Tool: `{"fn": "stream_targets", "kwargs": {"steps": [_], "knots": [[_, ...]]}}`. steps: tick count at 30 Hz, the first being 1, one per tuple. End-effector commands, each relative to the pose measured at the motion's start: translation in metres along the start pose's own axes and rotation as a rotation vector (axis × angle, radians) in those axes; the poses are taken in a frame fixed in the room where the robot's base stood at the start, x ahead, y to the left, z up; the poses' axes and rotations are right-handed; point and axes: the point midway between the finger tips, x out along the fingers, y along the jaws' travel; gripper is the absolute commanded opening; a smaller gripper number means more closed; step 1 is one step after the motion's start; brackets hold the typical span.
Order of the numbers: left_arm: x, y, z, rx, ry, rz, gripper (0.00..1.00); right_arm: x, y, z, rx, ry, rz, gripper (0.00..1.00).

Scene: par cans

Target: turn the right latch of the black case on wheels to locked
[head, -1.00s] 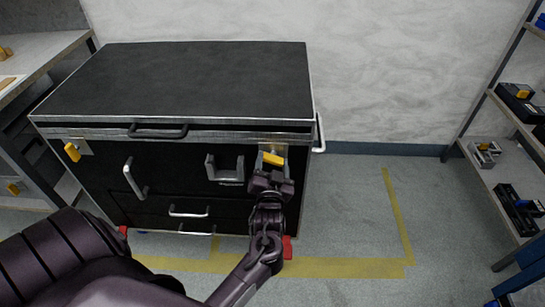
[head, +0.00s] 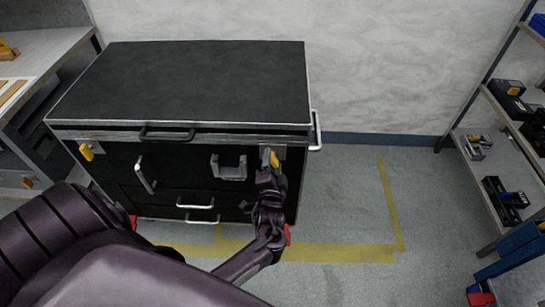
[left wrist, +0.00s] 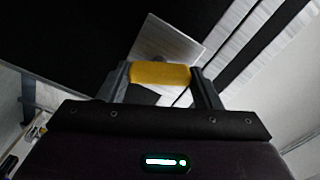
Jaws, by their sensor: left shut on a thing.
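The black case on wheels (head: 200,85) stands against the wall in the head view, with a flat dark top and metal edges. Its right latch (head: 275,160) has a yellow handle at the upper right of the front, now near upright in the head view. My left gripper (head: 269,163) is shut on this handle and partly hides it. In the left wrist view, the yellow handle (left wrist: 160,74) lies between the two dark fingers, before a metal plate (left wrist: 168,44). The left latch (head: 86,151) is yellow and tilted. My right gripper is out of view.
The case front carries a black handle (head: 167,135), a grey bracket (head: 229,170) and drawer pulls (head: 195,205). A workbench (head: 50,55) stands at the left and a shelf rack (head: 485,165) at the right. The floor right of the case (head: 340,195) is clear.

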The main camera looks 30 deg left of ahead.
Motion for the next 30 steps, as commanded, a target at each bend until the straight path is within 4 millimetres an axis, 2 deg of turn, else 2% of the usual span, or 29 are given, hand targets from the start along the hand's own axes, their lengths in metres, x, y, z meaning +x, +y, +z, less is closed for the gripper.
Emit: {"fn": "stream_targets", "kwargs": {"steps": [3, 11, 19, 30], "knots": [[0.001, -0.004, -0.003, 0.104, 0.003, 0.0, 0.35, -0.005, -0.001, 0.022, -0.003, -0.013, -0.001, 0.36], [0.001, -0.002, -0.002, 0.297, 0.002, -0.001, 0.35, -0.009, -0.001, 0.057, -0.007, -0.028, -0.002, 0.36], [0.001, -0.001, -0.002, 0.415, 0.002, -0.002, 0.35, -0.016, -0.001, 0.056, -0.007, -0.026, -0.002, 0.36], [0.0, 0.001, -0.001, 0.457, 0.002, 0.0, 0.35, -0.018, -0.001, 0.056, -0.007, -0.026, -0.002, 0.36]]}}
